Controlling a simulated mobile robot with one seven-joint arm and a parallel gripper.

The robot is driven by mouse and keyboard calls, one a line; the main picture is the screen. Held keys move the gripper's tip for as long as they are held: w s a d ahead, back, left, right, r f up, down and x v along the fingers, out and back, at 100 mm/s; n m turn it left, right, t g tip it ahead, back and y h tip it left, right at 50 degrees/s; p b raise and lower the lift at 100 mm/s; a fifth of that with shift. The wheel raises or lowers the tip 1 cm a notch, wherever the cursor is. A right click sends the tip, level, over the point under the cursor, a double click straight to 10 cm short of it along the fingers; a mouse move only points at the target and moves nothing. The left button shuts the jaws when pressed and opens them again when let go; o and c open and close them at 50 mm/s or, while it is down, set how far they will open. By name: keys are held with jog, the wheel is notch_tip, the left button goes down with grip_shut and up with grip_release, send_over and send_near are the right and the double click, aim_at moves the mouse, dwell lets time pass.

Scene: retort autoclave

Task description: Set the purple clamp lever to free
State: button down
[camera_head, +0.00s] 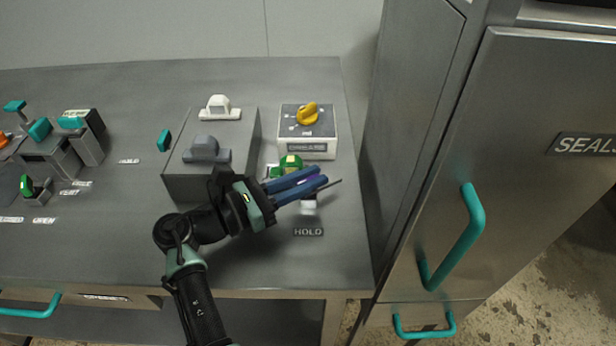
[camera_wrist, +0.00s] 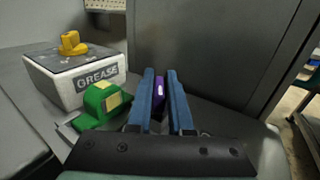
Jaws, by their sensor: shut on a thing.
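The purple clamp lever (camera_wrist: 160,88) shows between the two blue fingers in the wrist view. In the head view only a small purple part (camera_head: 313,181) shows, as the fingers hide most of it. My gripper (camera_head: 322,182) reaches from the left over the worktop and is shut on the lever; its fingers also show in the wrist view (camera_wrist: 161,78). A HOLD label (camera_head: 308,232) lies on the worktop just in front of the lever. Any FREE label is not visible. The lever's base is mostly hidden.
A green part with a yellow top (camera_head: 291,160) sits close behind the fingers. Behind it stands a box with a yellow knob (camera_head: 307,114), marked GREASE in the wrist view. A grey block (camera_head: 185,182) is at left. A tall steel cabinet (camera_head: 400,110) bounds the right.

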jog(key=shift+f, duration=0.1)
dwell(0.4)
jog(key=c, duration=0.8)
grip_release()
jog(key=p+v, duration=0.1)
jog(key=v, duration=1.2)
jog(key=shift+w, duration=0.15)
